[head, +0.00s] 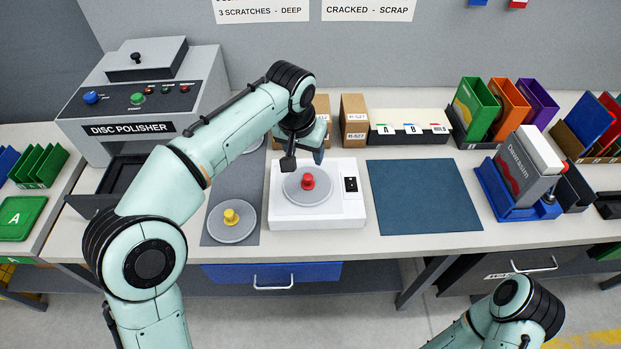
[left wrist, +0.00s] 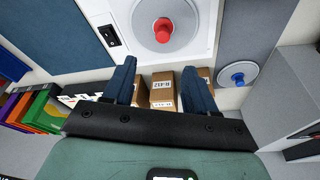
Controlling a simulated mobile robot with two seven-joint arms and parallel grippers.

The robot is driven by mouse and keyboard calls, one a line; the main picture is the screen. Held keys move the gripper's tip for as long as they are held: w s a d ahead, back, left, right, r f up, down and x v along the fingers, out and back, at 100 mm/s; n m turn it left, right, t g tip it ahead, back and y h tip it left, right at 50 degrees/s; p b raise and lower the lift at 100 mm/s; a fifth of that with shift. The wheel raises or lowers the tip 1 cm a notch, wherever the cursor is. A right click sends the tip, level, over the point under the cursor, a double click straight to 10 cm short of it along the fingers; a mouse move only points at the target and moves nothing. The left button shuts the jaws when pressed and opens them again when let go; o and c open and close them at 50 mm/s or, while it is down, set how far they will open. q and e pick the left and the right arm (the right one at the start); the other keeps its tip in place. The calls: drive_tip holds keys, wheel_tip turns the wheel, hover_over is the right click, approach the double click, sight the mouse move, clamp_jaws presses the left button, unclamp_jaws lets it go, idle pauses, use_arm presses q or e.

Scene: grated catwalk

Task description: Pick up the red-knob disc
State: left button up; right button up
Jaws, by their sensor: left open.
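The red-knob disc (head: 296,194) is a grey disc with a red knob, lying on a white device (head: 285,220) in the middle of the bench. In the left wrist view the red-knob disc (left wrist: 150,38) shows at the top centre, beyond the fingertips. My left gripper (head: 303,160) is open and empty, raised behind and above the disc, not touching it. Its two fingers (left wrist: 158,66) stand apart in the left wrist view. My right arm's links show at the bottom right of the head view; its gripper is out of view.
A yellow-knob disc (head: 232,233) lies on a grey mat left of the device. A blue-knob disc (left wrist: 238,74) shows in the left wrist view. Cardboard boxes (head: 354,122) stand behind. The blue mat (head: 424,196) to the right is bare. A disc polisher (head: 150,90) stands left.

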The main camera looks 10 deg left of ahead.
use_arm(q)
hover_over(308, 177)
drive_tip(key=s, duration=0.1)
wheel_tip(308, 177, down, 6)
drive_tip(key=shift+s+r+b, duration=0.1)
drive_tip(key=shift+s+b, duration=0.05)
drive_tip(key=shift+b, duration=0.2)
drive_tip(key=x, duration=0.5)
drive_tip(key=shift+s+a, duration=0.15)
drive_tip(key=shift+a, duration=0.05)
drive_tip(key=shift+c, duration=0.4)
clamp_jaws()
